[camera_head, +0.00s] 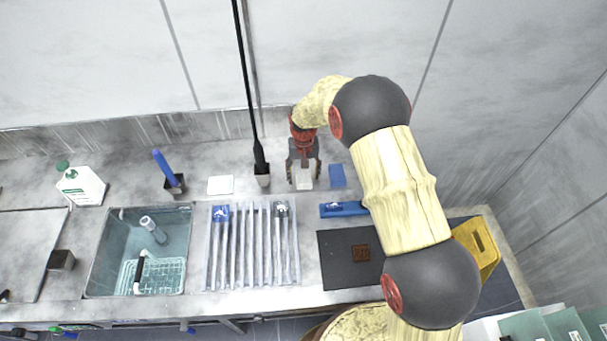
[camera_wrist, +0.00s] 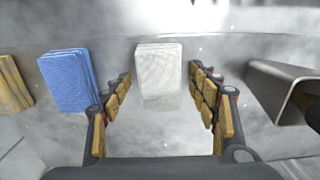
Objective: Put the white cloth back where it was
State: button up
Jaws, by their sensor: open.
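A white folded cloth (camera_wrist: 158,72) stands upright on the counter in the wrist view, ahead of my gripper (camera_wrist: 160,80) and between its spread fingers. My gripper is open, with a visible gap on both sides of the cloth. In the head view the white cloth (camera_head: 304,182) shows between the fingers of my gripper (camera_head: 304,172), near the back of the counter. Contact between fingers and cloth cannot be made out.
A blue folded cloth (camera_wrist: 68,80) stands beside the white one, with a yellow cloth (camera_wrist: 12,84) beyond. A metal holder (camera_wrist: 284,88) is on the other side. A flat white square (camera_head: 220,185), a ribbed rack (camera_head: 252,284) and a sink (camera_head: 112,262) lie left.

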notch_tip(320, 180, up, 12)
jog(key=p, duration=0.1)
jog(key=shift+r, duration=0.2)
notch_tip(320, 180, up, 11)
jog(key=t, duration=0.1)
send_over(304, 175)
jog(key=s+d, duration=0.3)
jog(key=s, duration=0.1)
jog(key=s+d+r+t, duration=0.2)
jog(key=s+d+r, duration=0.2)
jog(key=s+r, duration=0.4)
jog(key=s+d+r+t, duration=0.1)
jog(key=s+d+r, duration=0.1)
jog(key=s, duration=0.9)
jog(key=s+d+r+t, duration=0.1)
jog(key=s+d+r, duration=0.2)
jog(key=s, duration=0.8)
jog(key=shift+d+r+t, duration=0.15)
jog(key=shift+d+t, duration=0.15)
jog(key=shift+d, duration=0.1)
